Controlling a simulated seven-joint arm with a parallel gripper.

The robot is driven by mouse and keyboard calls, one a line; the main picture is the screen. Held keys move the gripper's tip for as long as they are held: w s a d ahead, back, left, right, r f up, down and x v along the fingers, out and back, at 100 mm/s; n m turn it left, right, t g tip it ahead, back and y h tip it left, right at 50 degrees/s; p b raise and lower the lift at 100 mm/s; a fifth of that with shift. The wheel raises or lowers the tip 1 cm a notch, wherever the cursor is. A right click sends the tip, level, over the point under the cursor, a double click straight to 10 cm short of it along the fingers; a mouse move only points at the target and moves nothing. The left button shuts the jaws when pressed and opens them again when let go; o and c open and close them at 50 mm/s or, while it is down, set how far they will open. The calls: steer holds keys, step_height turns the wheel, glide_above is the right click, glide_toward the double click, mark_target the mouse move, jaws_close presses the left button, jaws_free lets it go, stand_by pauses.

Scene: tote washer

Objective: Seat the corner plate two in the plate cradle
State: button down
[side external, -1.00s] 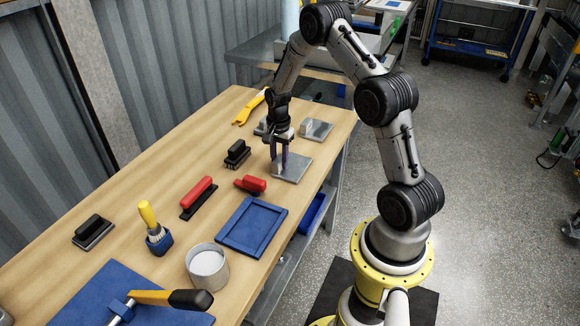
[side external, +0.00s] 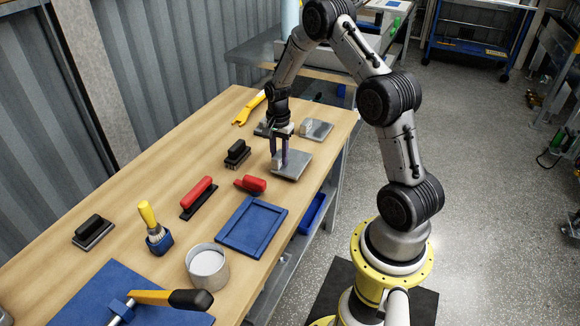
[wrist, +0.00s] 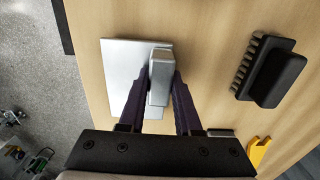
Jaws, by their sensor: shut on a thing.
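My gripper (side external: 280,158) points down and is shut on the upright grip block of a grey metal corner plate (side external: 297,163). In the wrist view the two dark fingers of my gripper (wrist: 161,76) press the block from both sides, and the flat corner plate (wrist: 120,62) spreads out to the left below it. The plate is level and seems slightly above the wooden table. A blue rectangular frame with a shallow recess, seemingly the plate cradle (side external: 282,211), lies empty nearer the camera. I cannot read any number on the plate.
Another grey plate with a block (side external: 319,130) lies behind my gripper. A black brush (side external: 237,155), a red-handled brush (side external: 199,196) and a red tool (side external: 250,184) lie nearby. A metal cup (side external: 208,267) stands beside the blue frame. The table's right edge is close.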

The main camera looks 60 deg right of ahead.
steer(key=shift+r, duration=2.65)
steer(key=shift+s+a+f+m, duration=0.15)
steer(key=shift+s+m, duration=0.1)
steer(key=shift+m, duration=1.15)
steer(key=a, duration=0.4)
steer(key=a+r, duration=0.1)
steer(key=a, duration=0.3)
steer(key=a+r, duration=0.1)
steer(key=a, duration=0.2)
steer(key=shift+w+a, duration=0.2)
steer(key=shift+a, duration=0.2)
steer(key=a+r+n, duration=0.2)
steer(key=a, duration=1.2)
steer(key=shift+s+r+n, duration=0.35)
steer(key=shift+s+n, duration=0.05)
steer(key=shift+f, duration=3.5)
